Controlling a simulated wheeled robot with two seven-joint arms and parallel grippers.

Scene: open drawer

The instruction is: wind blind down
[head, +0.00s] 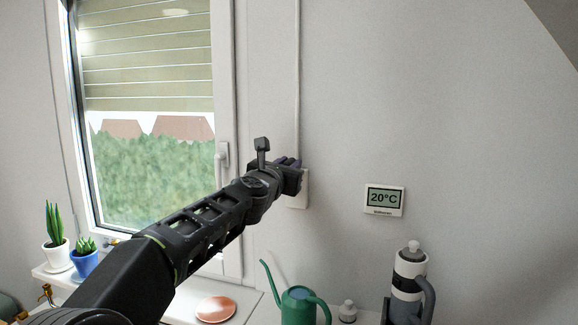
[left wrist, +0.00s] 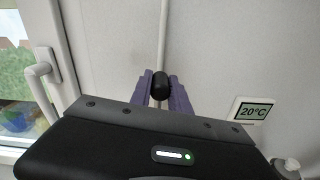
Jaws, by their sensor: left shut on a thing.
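The blind (head: 146,62), with pale slats, covers roughly the upper half of the window in the head view. Greenery and rooftops show below its lower edge. A white box (head: 299,192) on the wall right of the window is mostly hidden behind my left gripper (head: 291,166). A thin vertical rod or cord cover (head: 297,70) runs up the wall above it. In the left wrist view my left gripper's purple fingers (left wrist: 161,92) are shut around a black knob (left wrist: 160,84), seemingly the crank's handle. My right gripper is out of view.
A white window handle (head: 222,158) is left of my gripper. A thermostat (head: 384,199) reading 20°C hangs to the right. Below are a green watering can (head: 298,306), a copper-coloured disc (head: 215,309), a grey-and-white flask (head: 409,275) and potted plants (head: 84,258) on the sill.

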